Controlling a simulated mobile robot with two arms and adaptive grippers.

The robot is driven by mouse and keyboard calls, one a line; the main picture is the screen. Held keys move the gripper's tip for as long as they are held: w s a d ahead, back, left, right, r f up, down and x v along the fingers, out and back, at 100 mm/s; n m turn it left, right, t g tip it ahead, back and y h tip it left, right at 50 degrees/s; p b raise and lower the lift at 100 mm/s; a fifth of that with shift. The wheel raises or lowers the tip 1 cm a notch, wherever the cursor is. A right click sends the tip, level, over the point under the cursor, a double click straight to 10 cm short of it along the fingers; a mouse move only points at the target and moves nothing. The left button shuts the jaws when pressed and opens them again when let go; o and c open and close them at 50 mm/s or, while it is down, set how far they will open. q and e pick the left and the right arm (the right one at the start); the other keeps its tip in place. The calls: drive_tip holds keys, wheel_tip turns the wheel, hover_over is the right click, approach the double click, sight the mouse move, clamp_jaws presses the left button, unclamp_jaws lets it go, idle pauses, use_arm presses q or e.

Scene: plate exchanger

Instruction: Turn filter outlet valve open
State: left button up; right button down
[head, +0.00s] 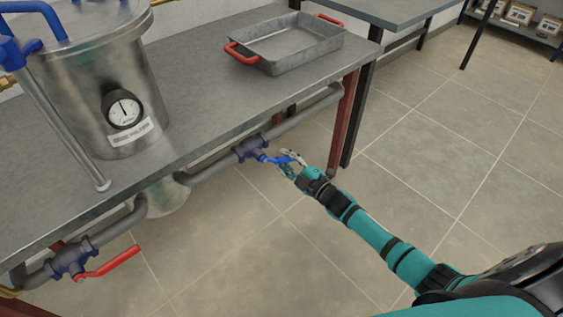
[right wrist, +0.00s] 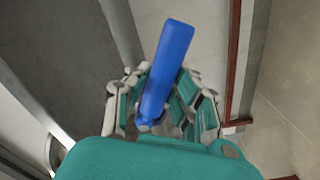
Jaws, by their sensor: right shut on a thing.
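The valve with the blue handle (head: 277,159) sits on the grey pipe under the table's front edge, with a dark blue body (head: 249,149). I take it to be the filter outlet valve. My right gripper (head: 290,164) is shut on the blue handle near its outer end. In the right wrist view the blue handle (right wrist: 168,70) stands between the fingers (right wrist: 160,105) and sticks out beyond them, slightly tilted. The finger contact is partly hidden by the handle. My left gripper is in neither view.
A second valve with a red handle (head: 108,263) is on the pipe at lower left. A steel vessel (head: 85,85) with a gauge (head: 123,109) stands on the table. A grey tray (head: 300,42) with red handles is at the back. A red table leg (head: 342,125) stands just beyond my gripper.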

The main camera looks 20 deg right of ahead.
drive_tip(key=r+n, duration=0.1)
drive_tip(key=n, duration=0.1)
drive_tip(key=shift+w+d+r+n+p, duration=0.1)
drive_tip(key=shift+d+r+n+p, duration=0.4)
drive_tip(key=shift+r+n+p, duration=0.1)
drive_tip(key=shift+r+n, duration=0.45)
drive_tip(key=shift+r+n+p, duration=0.2)
drive_tip(key=shift+r+n, duration=0.1)
drive_tip(key=shift+n, duration=0.65)
drive_tip(key=c, duration=1.1)
unclamp_jaws()
drive_tip(key=shift+r, duration=0.1)
drive_tip(key=v, duration=1.2)
